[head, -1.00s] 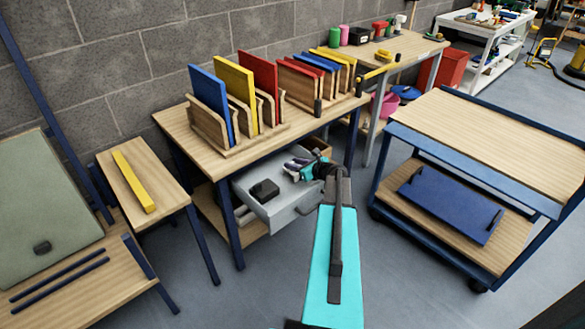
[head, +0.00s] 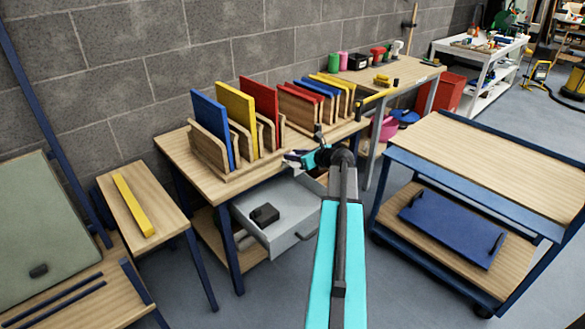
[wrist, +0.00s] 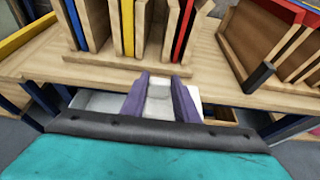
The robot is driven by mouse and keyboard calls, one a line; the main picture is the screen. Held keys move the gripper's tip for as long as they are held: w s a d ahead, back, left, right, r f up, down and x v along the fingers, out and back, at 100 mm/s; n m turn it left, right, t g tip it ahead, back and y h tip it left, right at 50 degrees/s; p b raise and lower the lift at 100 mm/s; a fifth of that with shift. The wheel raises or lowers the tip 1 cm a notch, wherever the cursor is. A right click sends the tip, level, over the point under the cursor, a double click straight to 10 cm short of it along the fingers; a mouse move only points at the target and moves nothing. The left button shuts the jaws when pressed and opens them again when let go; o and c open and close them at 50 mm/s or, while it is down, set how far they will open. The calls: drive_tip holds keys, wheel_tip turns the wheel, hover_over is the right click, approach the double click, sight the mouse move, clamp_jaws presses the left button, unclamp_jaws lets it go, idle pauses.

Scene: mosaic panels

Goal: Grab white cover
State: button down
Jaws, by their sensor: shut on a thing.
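My gripper (head: 297,158) is raised in front of the wooden table with the upright coloured panels, above its open drawer. In the wrist view its two purple fingers (wrist: 160,92) are shut on a small white piece, the white cover (wrist: 159,96). The cover sits between the fingers, and its lower part is hidden by my wrist. In the head view the cover is too small to tell apart from the fingers.
The open grey drawer (head: 290,243) holds a black block (head: 265,214). Blue (head: 211,125), yellow (head: 236,115) and red (head: 261,105) panels stand in wooden racks on the tabletop. A blue-framed trolley (head: 490,150) stands at right.

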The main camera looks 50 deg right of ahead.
sight(295, 164)
wheel_tip(295, 164, up, 10)
drive_tip(key=shift+r, duration=0.15)
idle(0.3)
